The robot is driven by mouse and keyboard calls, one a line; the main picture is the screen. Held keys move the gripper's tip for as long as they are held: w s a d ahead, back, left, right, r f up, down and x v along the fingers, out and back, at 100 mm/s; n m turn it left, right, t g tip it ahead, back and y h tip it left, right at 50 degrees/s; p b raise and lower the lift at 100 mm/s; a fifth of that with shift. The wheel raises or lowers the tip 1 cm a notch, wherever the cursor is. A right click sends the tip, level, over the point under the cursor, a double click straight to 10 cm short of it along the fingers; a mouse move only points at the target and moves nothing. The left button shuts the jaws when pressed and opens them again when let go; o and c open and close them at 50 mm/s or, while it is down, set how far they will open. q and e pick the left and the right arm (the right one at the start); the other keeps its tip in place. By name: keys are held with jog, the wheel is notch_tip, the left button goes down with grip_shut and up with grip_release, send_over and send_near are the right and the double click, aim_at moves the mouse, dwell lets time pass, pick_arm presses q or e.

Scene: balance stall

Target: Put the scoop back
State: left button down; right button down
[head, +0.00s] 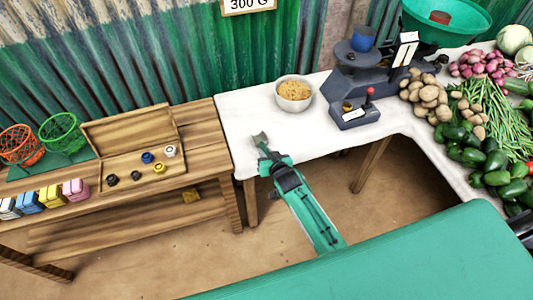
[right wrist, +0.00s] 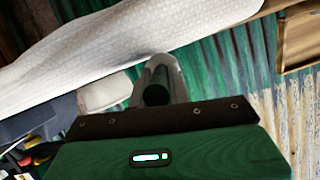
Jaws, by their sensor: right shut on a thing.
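My right gripper (head: 265,153) is over the near left edge of the white table, shut on a small grey scoop (head: 259,139). The scoop's grey end sticks out past the fingers, toward the back. In the right wrist view a grey curved piece of the scoop (right wrist: 176,78) shows beyond the dark gripper body; the rest is hidden. A pale bowl of yellowish grain (head: 294,91) stands on the white table, behind and to the right of the gripper, apart from the scoop. My left gripper is not in view.
The white table (head: 245,115) is clear around the bowl. A balance scale (head: 362,80) and piled vegetables (head: 470,130) stand to the right. On the wooden table at left are an open box of weights (head: 140,162), baskets (head: 60,132) and coloured packets (head: 50,196).

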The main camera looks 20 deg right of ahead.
jog(key=c, duration=1.3)
grip_release()
jog(key=shift+r, duration=0.15)
jog(key=v, duration=1.2)
